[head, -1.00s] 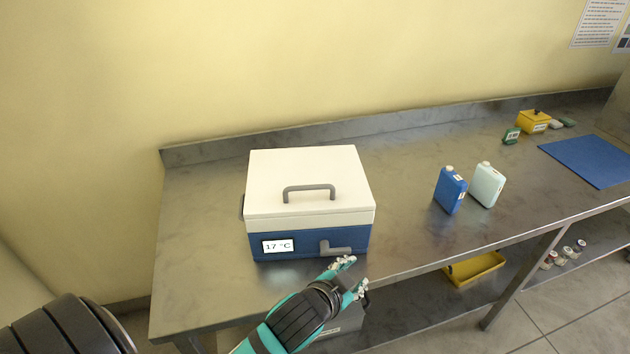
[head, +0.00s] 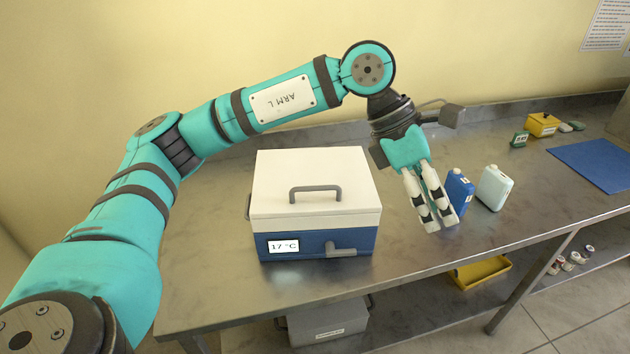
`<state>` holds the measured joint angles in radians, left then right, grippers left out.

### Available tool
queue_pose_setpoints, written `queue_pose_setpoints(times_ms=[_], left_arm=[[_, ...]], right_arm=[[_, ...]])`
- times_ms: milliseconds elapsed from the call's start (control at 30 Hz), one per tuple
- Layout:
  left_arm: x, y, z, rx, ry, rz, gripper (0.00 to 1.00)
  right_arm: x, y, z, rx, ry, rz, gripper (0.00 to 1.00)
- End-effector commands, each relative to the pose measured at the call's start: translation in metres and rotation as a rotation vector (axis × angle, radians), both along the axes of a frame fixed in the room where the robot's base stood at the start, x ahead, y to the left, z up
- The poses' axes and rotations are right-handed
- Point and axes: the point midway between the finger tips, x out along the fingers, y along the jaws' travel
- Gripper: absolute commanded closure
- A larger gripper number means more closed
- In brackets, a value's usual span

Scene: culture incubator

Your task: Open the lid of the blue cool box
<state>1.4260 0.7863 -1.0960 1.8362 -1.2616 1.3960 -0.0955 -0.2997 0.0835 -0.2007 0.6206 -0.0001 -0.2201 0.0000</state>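The blue cool box (head: 302,245) stands on the steel bench, with a "17 °C" display on its front. Its white lid (head: 270,185) is closed and has a grey handle (head: 315,190) on top. A grey lever-like latch (head: 340,250) is on the front, pointing right. My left gripper (head: 441,226) hangs to the right of the box, fingers pointing down, apart from the box and lid. Its two visible fingers lie nearly parallel with a narrow gap; I cannot tell its opening. No object shows between them. My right gripper is out of view.
A blue bottle (head: 459,192) stands close behind my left fingers, with a pale bottle (head: 494,187) beside it. A blue mat (head: 593,164) and a yellow box (head: 542,124) lie farther right. A yellow tray (head: 480,274) sits under the bench. The bench's front right is clear.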

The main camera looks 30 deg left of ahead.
Motion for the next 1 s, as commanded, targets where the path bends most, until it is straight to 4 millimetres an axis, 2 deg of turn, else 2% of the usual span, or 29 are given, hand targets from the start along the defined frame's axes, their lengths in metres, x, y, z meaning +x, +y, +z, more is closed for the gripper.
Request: queue_pose_setpoints(times_ms=[33, 100, 200, 300, 333, 433, 567, 767, 1000], left_arm=[[0.013, 0.039, 0.01, 0.147, -0.05, 0.039, 0.66], [0.022, 0.092, 0.023, 0.336, -0.082, 0.098, 0.66], [0.024, 0.155, 0.046, 0.541, -0.095, 0.188, 0.66], [0.02, 0.195, 0.065, 0.666, -0.087, 0.255, 0.66], [0.019, 0.202, 0.069, 0.689, -0.085, 0.27, 0.66], [0.015, 0.216, 0.074, 0.732, -0.077, 0.293, 0.66], [0.016, 0.219, 0.062, 0.739, -0.073, 0.295, 0.66], [0.022, 0.224, 0.026, 0.739, -0.071, 0.294, 0.66], [0.03, 0.23, -0.025, 0.737, -0.073, 0.292, 0.66]], right_arm=[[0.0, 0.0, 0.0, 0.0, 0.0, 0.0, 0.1], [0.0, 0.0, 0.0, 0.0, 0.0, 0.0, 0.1], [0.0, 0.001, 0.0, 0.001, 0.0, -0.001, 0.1], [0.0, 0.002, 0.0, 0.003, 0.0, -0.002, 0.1], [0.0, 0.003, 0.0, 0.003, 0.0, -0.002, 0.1], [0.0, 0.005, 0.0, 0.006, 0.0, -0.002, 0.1], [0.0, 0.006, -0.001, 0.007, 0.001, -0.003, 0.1], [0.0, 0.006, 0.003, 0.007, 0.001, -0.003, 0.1], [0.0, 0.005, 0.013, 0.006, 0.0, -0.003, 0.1]])
